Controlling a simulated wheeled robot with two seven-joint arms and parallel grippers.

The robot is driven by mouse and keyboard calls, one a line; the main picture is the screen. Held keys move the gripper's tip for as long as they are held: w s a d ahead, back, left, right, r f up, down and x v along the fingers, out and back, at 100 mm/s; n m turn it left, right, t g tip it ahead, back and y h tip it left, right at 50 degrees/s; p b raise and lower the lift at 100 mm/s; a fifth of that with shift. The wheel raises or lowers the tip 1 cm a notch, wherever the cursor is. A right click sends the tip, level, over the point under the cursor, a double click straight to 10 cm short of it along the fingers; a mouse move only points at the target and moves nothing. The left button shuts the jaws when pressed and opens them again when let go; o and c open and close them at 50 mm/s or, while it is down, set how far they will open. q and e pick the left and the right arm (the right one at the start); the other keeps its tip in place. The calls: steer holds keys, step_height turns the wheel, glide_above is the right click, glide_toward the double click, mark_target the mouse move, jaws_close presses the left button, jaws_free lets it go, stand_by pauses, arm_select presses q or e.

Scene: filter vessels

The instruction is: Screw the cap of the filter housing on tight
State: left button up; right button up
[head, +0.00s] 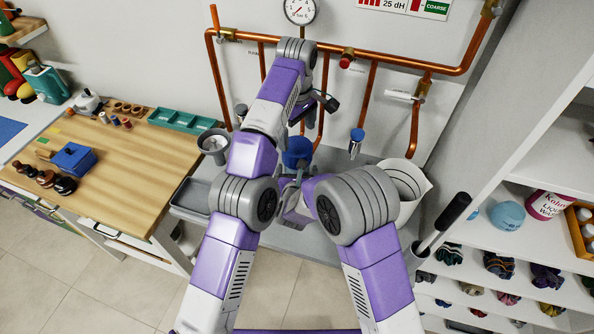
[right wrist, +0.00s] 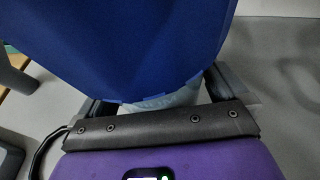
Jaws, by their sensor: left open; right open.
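A large blue round part (head: 297,150), which looks like the filter housing's cap, stands at the back of the grey worktop, partly hidden by my arms. In the right wrist view the blue part (right wrist: 130,45) fills the upper middle, close up, with a pale whitish piece (right wrist: 160,100) below it. My right gripper (right wrist: 158,98) is open, its dark fingers on either side of the pale piece; contact cannot be told. My left gripper (head: 328,102) is open and apart from the blue part, above and to its right, in front of the copper pipes. The thread is hidden.
Copper pipes (head: 369,95) run along the back wall. A smaller blue-topped fitting (head: 356,136) hangs right of centre. A grey vessel (head: 214,145) is at left, and a white bucket (head: 425,185) at right. A wooden workbench (head: 150,165) and white shelves (head: 520,160) flank the space.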

steer(key=c, duration=1.6)
steer(key=shift+c, duration=1.1)
arm_select(q)
steer(key=shift+n, duration=0.4)
arm_select(e)
jaws_close()
arm_select(q)
steer(key=n, duration=0.4)
steer(key=shift+n, duration=0.3)
steer(key=n, duration=0.3)
steer(key=shift+n, duration=0.3)
steer(key=n, duration=0.8)
steer(key=shift+n, duration=0.4)
